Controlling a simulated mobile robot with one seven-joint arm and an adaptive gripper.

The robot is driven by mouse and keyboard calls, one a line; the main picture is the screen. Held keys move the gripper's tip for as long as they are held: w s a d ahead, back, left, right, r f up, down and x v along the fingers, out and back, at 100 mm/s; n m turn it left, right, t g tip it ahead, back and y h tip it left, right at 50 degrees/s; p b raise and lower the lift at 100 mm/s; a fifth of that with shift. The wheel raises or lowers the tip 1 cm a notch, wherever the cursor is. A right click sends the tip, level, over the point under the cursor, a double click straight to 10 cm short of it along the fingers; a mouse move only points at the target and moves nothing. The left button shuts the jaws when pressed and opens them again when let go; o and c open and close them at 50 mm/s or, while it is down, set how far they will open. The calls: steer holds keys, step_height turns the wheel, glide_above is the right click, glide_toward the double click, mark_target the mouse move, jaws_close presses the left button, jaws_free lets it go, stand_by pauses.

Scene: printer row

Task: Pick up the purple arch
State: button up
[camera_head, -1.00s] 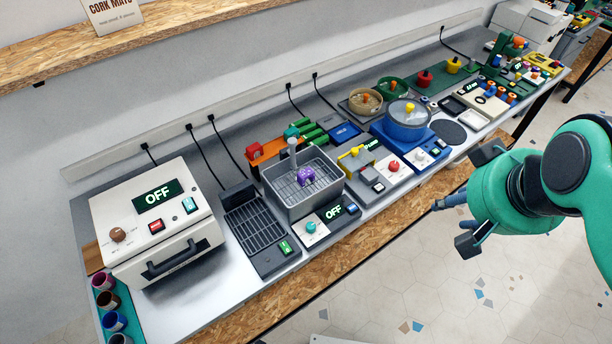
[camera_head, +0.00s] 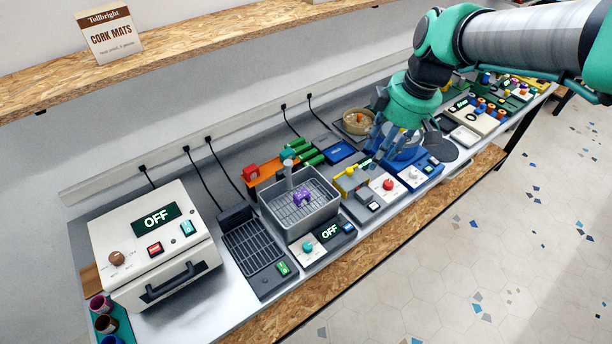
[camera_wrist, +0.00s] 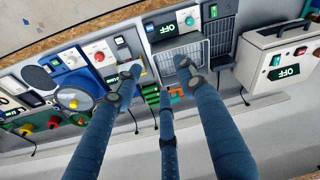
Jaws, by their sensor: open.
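The purple arch (camera_head: 302,197) sits inside a grey wire-mesh-bottomed basin (camera_head: 330,212) near the middle of the bench in the head view. My gripper (camera_head: 377,158) is open and empty, above the bench to the right of the basin, over the area of the yellow-handled device and blue pot. In the wrist view my gripper (camera_wrist: 158,78) shows its dark blue fingers spread apart. The basin (camera_wrist: 198,46) lies beyond the fingertips there. I cannot make out the arch in that view; a finger covers part of the basin.
A grey faucet-like post (camera_head: 289,172) rises at the basin's back. A white oven-like box (camera_head: 150,235) and a dark rack (camera_head: 255,252) stand to the left. A yellow-handled device (camera_head: 350,182) and a blue pot (camera_head: 400,145) stand to the right. A shelf (camera_head: 200,38) runs above the back.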

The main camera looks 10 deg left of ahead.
steer(key=w+a+f+n+g+p, duration=0.1)
steer(key=w+a+f+n+g, duration=0.1)
steer(key=w+a+f+n, duration=0.5)
steer(key=n+g+y+p, duration=0.1)
steer(key=n+g, duration=0.1)
steer(key=n, duration=0.4)
glide_toward(302, 191)
steer(key=v, duration=0.3)
steer(key=shift+w+d+r, duration=0.1)
steer(key=shift+w+d, duration=0.1)
steer(key=shift+w, duration=0.05)
steer(key=shift+x, duration=4.25)
steer(key=shift+s, duration=0.1)
steer(key=shift+x, duration=2.6)
steer(key=shift+s+a, duration=0.1)
steer(key=shift+c, duration=0.2)
